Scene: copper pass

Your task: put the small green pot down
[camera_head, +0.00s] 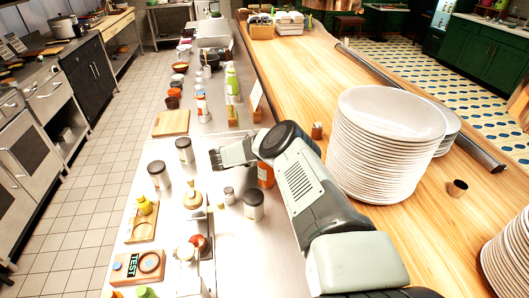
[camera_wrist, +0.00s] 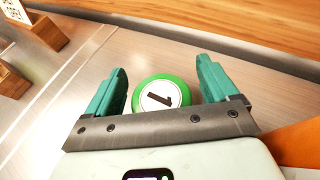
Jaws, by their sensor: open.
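The small green pot (camera_wrist: 165,95) shows in the wrist view as a round green top with a white disc marked 1. It is between the two teal fingers of my gripper (camera_wrist: 162,78), over the steel counter (camera_wrist: 85,45). The fingers are apart, with a narrow gap visible beside the pot on the left. Its underside is hidden, so I cannot see directly what it rests on. In the head view my gripper (camera_head: 231,154) is low over the steel counter (camera_head: 222,180); I cannot make out the pot there.
A tall stack of white plates (camera_head: 380,145) stands on the wooden counter to the right. Lidded jars (camera_head: 184,151) and an orange container (camera_head: 265,176) stand close to my gripper. A wooden board (camera_head: 171,123) lies to the left. Bottles and bowls crowd the counter further back.

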